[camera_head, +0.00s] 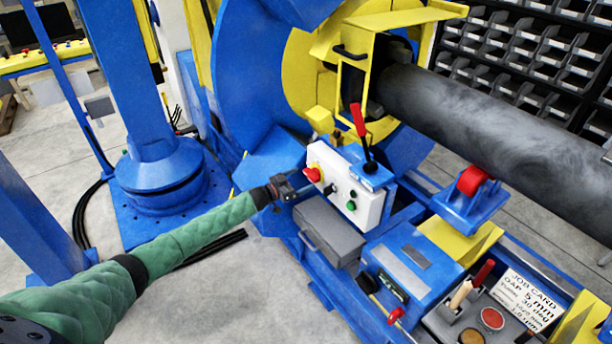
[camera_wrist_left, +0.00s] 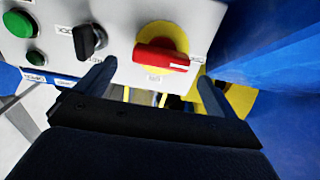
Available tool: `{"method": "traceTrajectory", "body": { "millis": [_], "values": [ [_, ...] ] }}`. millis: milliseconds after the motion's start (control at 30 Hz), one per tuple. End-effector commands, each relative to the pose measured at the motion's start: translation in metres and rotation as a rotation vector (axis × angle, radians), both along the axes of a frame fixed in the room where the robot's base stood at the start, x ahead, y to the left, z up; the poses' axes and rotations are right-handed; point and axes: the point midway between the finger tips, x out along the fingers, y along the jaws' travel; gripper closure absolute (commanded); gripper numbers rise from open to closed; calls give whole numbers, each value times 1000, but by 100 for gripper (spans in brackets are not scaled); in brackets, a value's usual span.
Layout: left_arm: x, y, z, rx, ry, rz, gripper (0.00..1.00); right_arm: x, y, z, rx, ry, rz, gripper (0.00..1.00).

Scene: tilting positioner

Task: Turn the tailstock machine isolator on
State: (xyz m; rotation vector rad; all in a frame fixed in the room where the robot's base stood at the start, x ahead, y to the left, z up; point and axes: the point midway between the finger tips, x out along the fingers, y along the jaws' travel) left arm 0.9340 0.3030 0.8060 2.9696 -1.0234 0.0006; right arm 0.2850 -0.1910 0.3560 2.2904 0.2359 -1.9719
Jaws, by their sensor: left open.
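The isolator is a red rotary handle (camera_wrist_left: 162,57) on a yellow round plate, set on a white control panel. In the head view the red isolator knob (camera_head: 313,174) sits at the panel's upper left. In the wrist view the handle lies nearly sideways, with a white mark near its right end. My left gripper (camera_head: 288,188) is beside the panel's left end. In the wrist view the open left gripper (camera_wrist_left: 156,72) has one finger on each side of the handle, just short of it; I cannot see any contact. My right gripper is not in view.
The white panel (camera_head: 345,187) also carries a black selector (camera_wrist_left: 89,40) and green buttons (camera_wrist_left: 19,24). A red-handled lever (camera_head: 358,120) rises behind it. A grey box (camera_head: 330,228) stands below. A large dark pipe (camera_head: 490,130) extends right. Blue framework surrounds the panel.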

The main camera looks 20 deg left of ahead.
Motion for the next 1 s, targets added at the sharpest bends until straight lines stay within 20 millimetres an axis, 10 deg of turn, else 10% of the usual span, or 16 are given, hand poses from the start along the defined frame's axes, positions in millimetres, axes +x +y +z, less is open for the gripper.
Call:
{"method": "traceTrajectory", "body": {
  "millis": [633, 867, 1000],
  "values": [
    [24, -18, -1, 1, 0, 1, 5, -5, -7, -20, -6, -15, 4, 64],
    [24, -18, -1, 1, 0, 1, 50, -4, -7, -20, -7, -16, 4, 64],
    [23, -18, -1, 3, -1, 1, 50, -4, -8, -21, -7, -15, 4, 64]
  ]
}}
